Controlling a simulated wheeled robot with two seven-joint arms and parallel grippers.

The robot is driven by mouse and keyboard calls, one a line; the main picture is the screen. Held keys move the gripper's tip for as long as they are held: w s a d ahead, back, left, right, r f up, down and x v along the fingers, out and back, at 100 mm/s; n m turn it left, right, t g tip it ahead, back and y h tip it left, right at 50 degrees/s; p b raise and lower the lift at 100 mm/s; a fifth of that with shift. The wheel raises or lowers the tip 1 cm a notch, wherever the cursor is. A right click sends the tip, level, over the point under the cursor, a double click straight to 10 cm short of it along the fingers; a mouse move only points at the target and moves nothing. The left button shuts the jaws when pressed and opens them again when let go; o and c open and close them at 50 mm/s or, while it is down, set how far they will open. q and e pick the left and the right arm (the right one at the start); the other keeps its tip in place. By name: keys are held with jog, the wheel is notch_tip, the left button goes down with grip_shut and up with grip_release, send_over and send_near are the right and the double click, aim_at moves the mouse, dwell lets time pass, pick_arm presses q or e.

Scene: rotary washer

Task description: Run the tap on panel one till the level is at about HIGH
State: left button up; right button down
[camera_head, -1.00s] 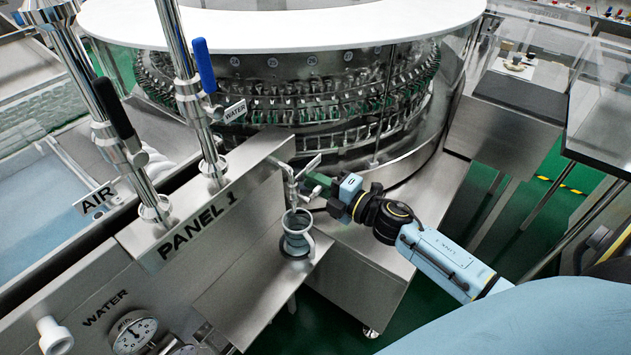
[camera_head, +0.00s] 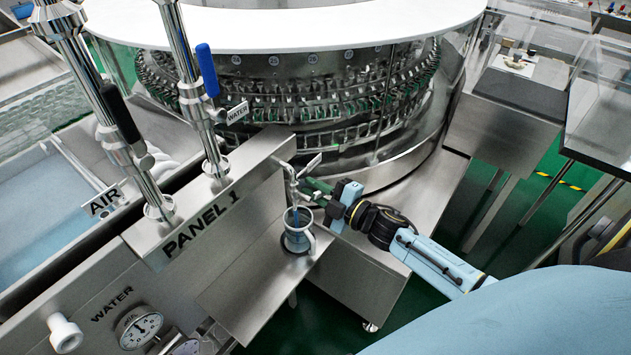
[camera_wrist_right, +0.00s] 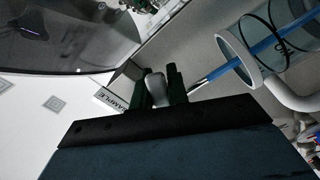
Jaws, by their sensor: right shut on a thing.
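Panel 1 (camera_head: 215,222) is a steel box with a small tap (camera_head: 293,178) on its right end. My right gripper (camera_head: 312,187) is at the tap, shut on its handle; the grey handle (camera_wrist_right: 155,88) shows between the dark fingers in the right wrist view, beside a SAMPLE label (camera_wrist_right: 118,97). A jug with a handle (camera_head: 297,236) stands upright under the tap on a steel shelf. A blue stream (camera_wrist_right: 275,42) runs down into the jug. Bluish water shows inside, but I cannot read the level or a HIGH mark. My left gripper is not in view.
The round rotary washer (camera_head: 300,100) stands behind the panel. Two steel pipes with a blue and a black lever rise at the left. Gauges (camera_head: 138,326) sit at the lower left. The steel shelf (camera_head: 240,300) has bare room in front of the jug.

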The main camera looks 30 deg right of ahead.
jog(key=m, duration=0.1)
jog(key=a+f+m+p, duration=0.1)
jog(key=m, duration=0.1)
jog(key=shift+s+f+m, duration=0.1)
jog(key=shift+s+m, duration=0.1)
jog(key=shift+m, duration=0.1)
jog(key=shift+s+a+f+m+p, duration=0.1)
jog(key=shift+a+f+m+p, duration=0.15)
jog(key=shift+m, duration=0.5)
jog(key=shift+s+a+f+m+p, duration=0.1)
jog(key=shift+a+f+m+p, duration=0.15)
jog(key=shift+m, duration=0.5)
jog(key=c, duration=1.4)
grip_release()
jog(key=shift+o, duration=0.2)
jog(key=v, duration=1.3)
jog(key=shift+s, duration=0.2)
jog(key=shift+d, duration=0.1)
